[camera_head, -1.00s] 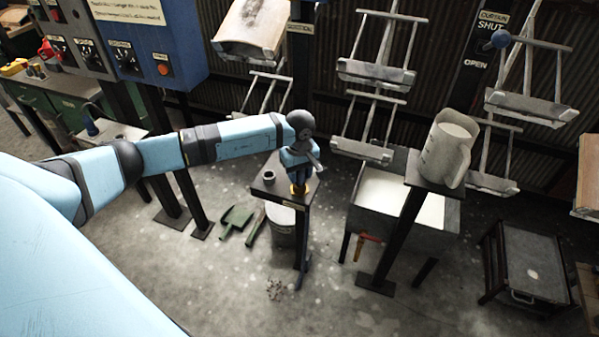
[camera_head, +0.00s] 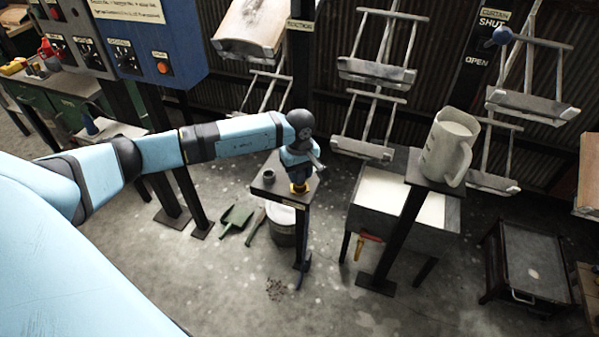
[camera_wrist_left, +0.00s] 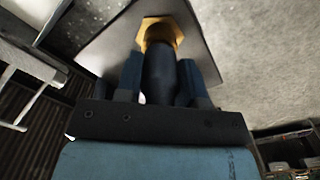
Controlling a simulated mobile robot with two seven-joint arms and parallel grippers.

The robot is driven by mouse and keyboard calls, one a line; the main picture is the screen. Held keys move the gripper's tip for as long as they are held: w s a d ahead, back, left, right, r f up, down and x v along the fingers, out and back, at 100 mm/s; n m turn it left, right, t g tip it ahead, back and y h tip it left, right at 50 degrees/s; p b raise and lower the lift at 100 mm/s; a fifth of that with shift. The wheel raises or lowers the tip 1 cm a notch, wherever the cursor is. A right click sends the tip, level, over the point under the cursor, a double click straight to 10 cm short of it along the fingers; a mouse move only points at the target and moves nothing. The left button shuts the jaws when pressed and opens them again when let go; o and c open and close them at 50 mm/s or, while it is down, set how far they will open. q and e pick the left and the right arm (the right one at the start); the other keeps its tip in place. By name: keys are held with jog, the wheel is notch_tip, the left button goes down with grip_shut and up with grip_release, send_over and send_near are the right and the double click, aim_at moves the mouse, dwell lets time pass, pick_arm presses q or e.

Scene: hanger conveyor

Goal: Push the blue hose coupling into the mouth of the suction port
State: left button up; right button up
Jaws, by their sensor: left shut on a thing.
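The blue hose coupling (camera_wrist_left: 160,84) is dark blue and sits between the two fingers of my left gripper (camera_head: 299,178), which is shut on it. A brass hex collar (camera_wrist_left: 160,34) is at the coupling's far end in the left wrist view. The same brass ring (camera_head: 299,189) shows just below the fingers in the head view, at the right side of a small dark stand top (camera_head: 283,194). I cannot tell whether this ring is the suction port's mouth, or how deep the coupling sits in it. My right gripper is not in view.
A small dark round cup (camera_head: 269,175) sits on the stand's left side. A dark hose (camera_head: 304,263) hangs beside the stand's leg. A bucket (camera_head: 281,226) and a green dustpan (camera_head: 237,216) are on the floor. A pitcher (camera_head: 447,150) stands on a post to the right.

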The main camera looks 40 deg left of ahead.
pick_arm(q)
jog(key=shift+f+b, duration=0.65)
jog(key=shift+b, duration=0.05)
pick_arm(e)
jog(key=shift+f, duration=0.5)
pick_arm(q)
jog(key=o, duration=0.6)
jog(key=o, duration=0.6)
jog(key=shift+r, duration=0.85)
notch_tip(320, 180, up, 12)
jog(key=shift+r, duration=0.1)
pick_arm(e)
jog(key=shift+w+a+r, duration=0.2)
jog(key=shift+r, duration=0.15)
